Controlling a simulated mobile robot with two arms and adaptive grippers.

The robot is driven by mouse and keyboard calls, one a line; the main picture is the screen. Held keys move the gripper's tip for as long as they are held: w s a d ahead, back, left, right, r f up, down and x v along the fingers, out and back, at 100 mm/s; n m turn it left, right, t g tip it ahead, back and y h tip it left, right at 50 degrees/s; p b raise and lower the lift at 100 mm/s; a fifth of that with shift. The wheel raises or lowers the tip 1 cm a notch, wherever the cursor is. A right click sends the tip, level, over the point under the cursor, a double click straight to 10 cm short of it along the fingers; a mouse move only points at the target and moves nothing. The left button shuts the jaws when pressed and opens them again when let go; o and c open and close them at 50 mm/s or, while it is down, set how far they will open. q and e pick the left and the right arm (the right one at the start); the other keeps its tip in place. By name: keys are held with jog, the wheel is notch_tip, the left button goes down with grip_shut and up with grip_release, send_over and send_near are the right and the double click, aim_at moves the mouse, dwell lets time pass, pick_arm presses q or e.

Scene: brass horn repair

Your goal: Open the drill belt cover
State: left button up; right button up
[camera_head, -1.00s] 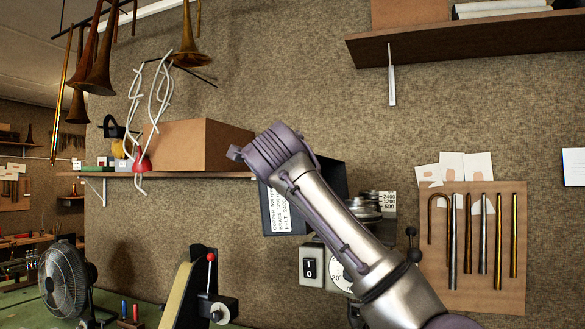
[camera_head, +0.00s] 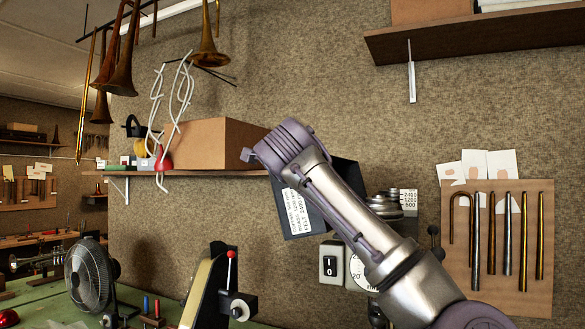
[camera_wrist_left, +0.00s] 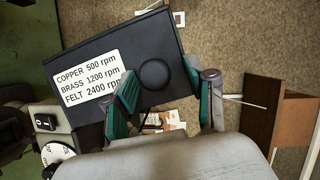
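The drill belt cover is a dark flat box with a white speed label (camera_head: 304,211), tilted away from the pulleys. In the left wrist view the cover (camera_wrist_left: 110,45) fills the upper left, with a round black knob (camera_wrist_left: 153,74) on its face. In the head view my arm hides part of the cover, and the fingers do not show. The stepped pulleys (camera_head: 384,205) are exposed beside a speed plate (camera_head: 409,201). My right gripper is not in view.
A switch box (camera_head: 331,264) and a round dial (camera_head: 361,272) sit below the cover. A shelf with a cardboard box (camera_head: 211,146) is left of it, and a tube board (camera_head: 497,290) hangs on the right. A fan (camera_head: 88,276) stands at lower left.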

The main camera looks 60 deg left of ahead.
pick_arm(q)
jog(key=shift+d, duration=0.1)
jog(key=f+v, duration=0.1)
jog(key=v, duration=1)
jog(key=shift+s+d+r, duration=0.3)
jog(key=shift+s+r, duration=0.05)
jog(key=shift+r, duration=0.15)
